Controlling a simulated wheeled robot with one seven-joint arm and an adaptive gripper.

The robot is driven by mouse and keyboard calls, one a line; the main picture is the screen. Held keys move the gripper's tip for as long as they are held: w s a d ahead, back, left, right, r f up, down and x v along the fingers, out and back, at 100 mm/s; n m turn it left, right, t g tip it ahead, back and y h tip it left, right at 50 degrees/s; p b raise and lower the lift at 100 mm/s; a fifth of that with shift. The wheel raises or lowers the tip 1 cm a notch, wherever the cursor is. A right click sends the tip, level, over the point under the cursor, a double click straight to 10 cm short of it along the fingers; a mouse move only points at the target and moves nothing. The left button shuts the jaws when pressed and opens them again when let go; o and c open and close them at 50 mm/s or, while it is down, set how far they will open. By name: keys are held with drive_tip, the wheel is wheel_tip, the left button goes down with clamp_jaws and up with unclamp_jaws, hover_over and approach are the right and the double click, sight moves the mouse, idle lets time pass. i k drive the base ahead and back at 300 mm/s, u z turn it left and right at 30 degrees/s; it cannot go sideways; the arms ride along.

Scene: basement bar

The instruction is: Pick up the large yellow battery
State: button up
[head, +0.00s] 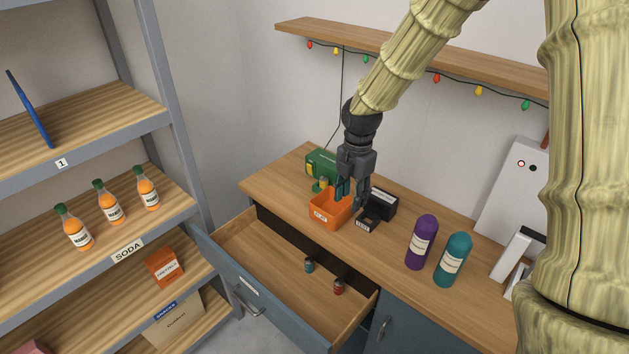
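My gripper (352,196) points down over the counter, at the right side of a small orange bin (325,217) with a white label. Dark teal upright shapes show at the bin's back right, beside my fingers; I cannot tell whether they are finger parts or contents. No large yellow battery can be made out clearly. A tiny yellowish spot (324,181) shows behind the bin, next to a small green object (317,188); it is too small to identify. The bin's inside is mostly hidden. I cannot tell my gripper's opening.
A green box (322,163) stands behind the bin, and a black box (381,203) to its right. Purple (421,242) and teal (453,260) bottles stand farther right. An open drawer (281,299) below holds a teal and a red small item. Shelving (180,130) is at left.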

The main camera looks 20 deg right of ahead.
sight(324, 180)
drive_tip(key=z, duration=0.05)
drive_tip(key=i, duration=0.85)
